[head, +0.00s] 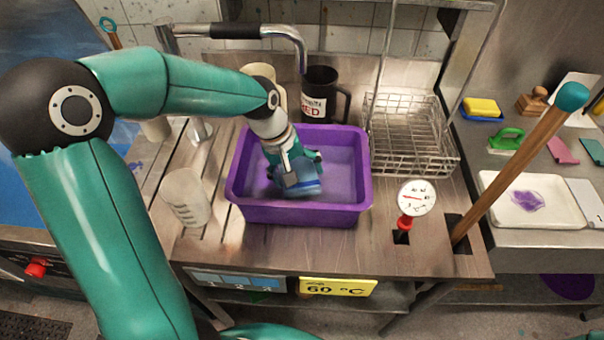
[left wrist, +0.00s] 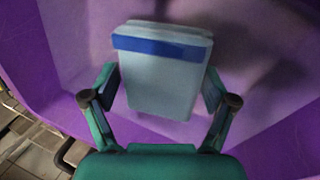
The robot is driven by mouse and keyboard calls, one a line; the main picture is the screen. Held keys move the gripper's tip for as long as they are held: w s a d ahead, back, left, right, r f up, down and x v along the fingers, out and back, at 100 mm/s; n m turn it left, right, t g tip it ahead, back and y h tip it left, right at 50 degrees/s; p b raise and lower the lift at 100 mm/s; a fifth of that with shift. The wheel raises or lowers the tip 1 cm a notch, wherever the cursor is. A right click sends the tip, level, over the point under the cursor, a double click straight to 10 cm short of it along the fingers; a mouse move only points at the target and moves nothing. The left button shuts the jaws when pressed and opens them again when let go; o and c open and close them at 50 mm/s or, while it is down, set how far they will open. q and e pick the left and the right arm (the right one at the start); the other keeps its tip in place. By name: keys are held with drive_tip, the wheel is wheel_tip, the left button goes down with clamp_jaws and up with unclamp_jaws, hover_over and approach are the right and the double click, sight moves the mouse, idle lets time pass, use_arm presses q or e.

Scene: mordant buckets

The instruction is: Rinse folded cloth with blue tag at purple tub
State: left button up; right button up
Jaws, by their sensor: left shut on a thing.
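The purple tub (head: 300,213) stands on the wooden bench, with its walls also filling the left wrist view (left wrist: 70,45). My left gripper (head: 292,178) reaches down inside the tub. It is shut on the folded cloth, a pale grey-blue block with a blue band, seen in the left wrist view (left wrist: 160,85) between the two fingers. In the head view the cloth (head: 300,187) shows as a bluish patch below the fingers. The cloth is inside the tub's rim; I cannot tell whether it touches the bottom or any water. My right gripper is not in view.
A clear measuring jug (head: 186,197) stands left of the tub. A black mug (head: 322,95) is behind it, under the tap (head: 285,35). A wire rack (head: 408,135) and a round dial (head: 416,198) are to the right. A wooden stick (head: 515,165) leans farther right.

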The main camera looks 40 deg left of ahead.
use_arm(q)
drive_tip(key=shift+d, duration=0.1)
drive_tip(key=shift+s+d, duration=0.2)
drive_tip(key=shift+d, duration=0.5)
drive_tip(key=shift+a, duration=0.1)
idle(0.8)
drive_tip(key=shift+w+a, duration=0.2)
drive_tip(key=shift+a, duration=0.5)
drive_tip(key=shift+d, duration=0.15)
drive_tip(key=shift+s+d+b, duration=0.15)
drive_tip(key=shift+d+b, duration=0.15)
drive_tip(key=shift+d, duration=0.35)
